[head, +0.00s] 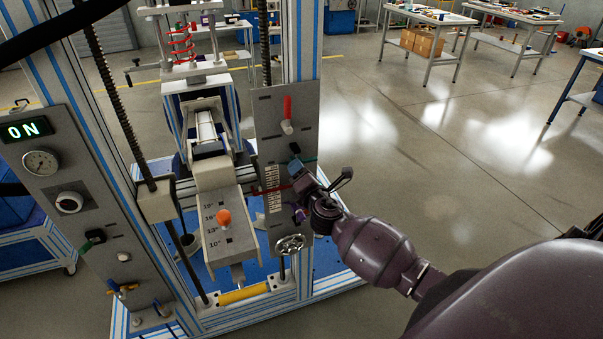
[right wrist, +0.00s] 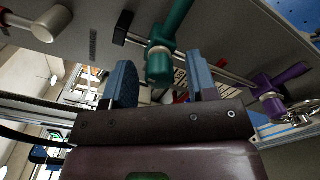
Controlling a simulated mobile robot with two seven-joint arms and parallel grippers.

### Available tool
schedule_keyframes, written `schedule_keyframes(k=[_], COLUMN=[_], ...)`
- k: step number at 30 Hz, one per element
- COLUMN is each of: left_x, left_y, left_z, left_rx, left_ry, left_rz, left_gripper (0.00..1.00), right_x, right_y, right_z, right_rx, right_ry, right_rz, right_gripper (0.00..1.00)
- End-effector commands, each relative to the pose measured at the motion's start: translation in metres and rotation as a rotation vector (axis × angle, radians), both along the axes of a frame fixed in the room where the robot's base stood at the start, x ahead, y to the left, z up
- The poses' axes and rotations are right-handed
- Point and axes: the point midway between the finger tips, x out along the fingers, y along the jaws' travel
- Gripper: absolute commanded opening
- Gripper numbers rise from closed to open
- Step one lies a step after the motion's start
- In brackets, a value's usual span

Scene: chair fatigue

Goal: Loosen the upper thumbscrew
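A teal-green thumbscrew (right wrist: 162,55) with a lever-like handle sits on a rod along the grey panel (head: 272,105). A purple thumbscrew (right wrist: 275,92) sits farther along; it also shows in the head view (head: 300,213), lower on the panel. The green one appears to be the upper of these two. My right gripper (right wrist: 162,82) is open, its blue-padded fingers on either side of the green thumbscrew, with visible gaps. In the head view my right gripper (head: 298,166) is at the panel and hides most of the green thumbscrew. My left gripper is not in view.
A red-handled lever (head: 287,110) is above my right gripper on the panel. A handwheel (head: 290,244) is below. A printed scale (head: 272,185) and a grey block with an orange knob (head: 224,218) are to the left.

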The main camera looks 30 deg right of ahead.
Motion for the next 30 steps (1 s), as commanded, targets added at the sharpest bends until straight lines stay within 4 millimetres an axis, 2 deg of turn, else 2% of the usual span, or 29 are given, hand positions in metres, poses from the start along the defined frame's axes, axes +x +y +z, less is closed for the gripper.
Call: schedule_keyframes(k=[5, 8, 21, 25, 30], left_x=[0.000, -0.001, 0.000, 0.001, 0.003], left_y=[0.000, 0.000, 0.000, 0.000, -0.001], left_z=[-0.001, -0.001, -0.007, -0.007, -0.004], left_rx=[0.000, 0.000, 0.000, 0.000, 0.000], left_ry=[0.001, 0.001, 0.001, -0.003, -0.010], left_rz=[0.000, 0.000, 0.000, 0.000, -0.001], left_gripper=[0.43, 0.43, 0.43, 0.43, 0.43], right_x=[-0.003, -0.011, -0.084, -0.097, -0.105], right_y=[0.000, 0.002, 0.020, 0.023, 0.025], right_z=[0.000, -0.001, -0.001, -0.001, 0.000], right_rx=[0.000, 0.001, 0.001, 0.001, 0.000], right_ry=[0.000, 0.001, 0.002, 0.001, 0.001], right_rz=[0.000, -0.001, 0.000, 0.000, 0.001], right_gripper=[0.53, 0.53, 0.53, 0.53, 0.53])
